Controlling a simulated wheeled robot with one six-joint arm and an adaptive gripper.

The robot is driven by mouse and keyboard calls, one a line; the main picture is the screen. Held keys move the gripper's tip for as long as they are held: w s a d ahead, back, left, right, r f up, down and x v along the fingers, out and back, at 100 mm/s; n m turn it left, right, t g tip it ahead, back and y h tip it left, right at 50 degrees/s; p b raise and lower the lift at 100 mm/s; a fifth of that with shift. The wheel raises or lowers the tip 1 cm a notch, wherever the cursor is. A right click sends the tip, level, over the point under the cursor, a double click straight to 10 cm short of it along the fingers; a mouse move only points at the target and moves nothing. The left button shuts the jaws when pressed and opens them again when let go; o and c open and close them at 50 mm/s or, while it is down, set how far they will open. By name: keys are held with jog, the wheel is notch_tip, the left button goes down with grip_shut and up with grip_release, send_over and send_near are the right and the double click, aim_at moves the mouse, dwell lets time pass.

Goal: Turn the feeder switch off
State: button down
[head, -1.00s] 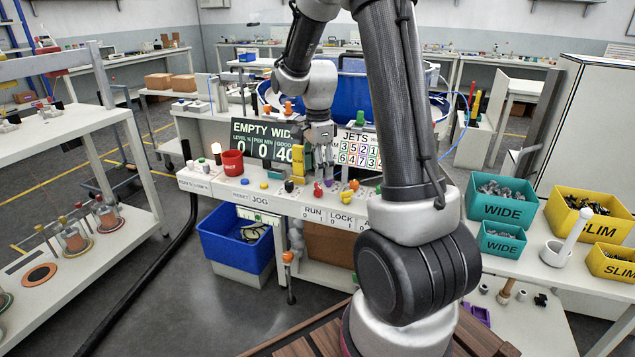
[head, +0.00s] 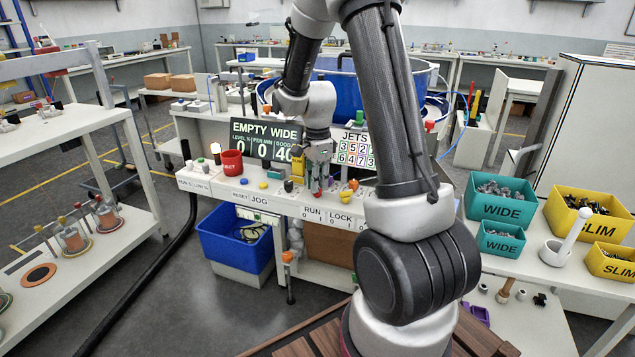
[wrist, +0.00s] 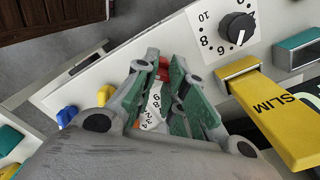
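The control panel (head: 250,197) stands across the middle of the head view. Its front edge carries the RUN label (head: 313,211), marked 0 and 1. My gripper (head: 318,186) points down over the panel just behind that label. In the wrist view my gripper (wrist: 165,67) has its green-padded fingers apart, with a small gap at the tips. A red knob or lever (wrist: 163,70) shows between the fingertips; I cannot tell whether they touch it. A numbered white plate (wrist: 152,116) shows between the fingers. The switch's setting is hidden.
A black dial knob (wrist: 238,27) and a yellow SLIM block (wrist: 275,110) lie right of my fingers in the wrist view; a blue knob (wrist: 67,115) lies left. The EMPTY WIDE board (head: 265,140) and JETS board (head: 355,150) stand behind. A red cup (head: 232,162) stands left.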

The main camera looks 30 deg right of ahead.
jog(key=shift+n, duration=0.4)
jog(key=n, duration=0.4)
jog(key=shift+n, duration=0.3)
jog(key=n, duration=0.4)
jog(key=shift+n, duration=0.3)
jog(key=n, duration=0.4)
jog(key=shift+n, duration=2.1)
jog(key=c, duration=2.2)
grip_release()
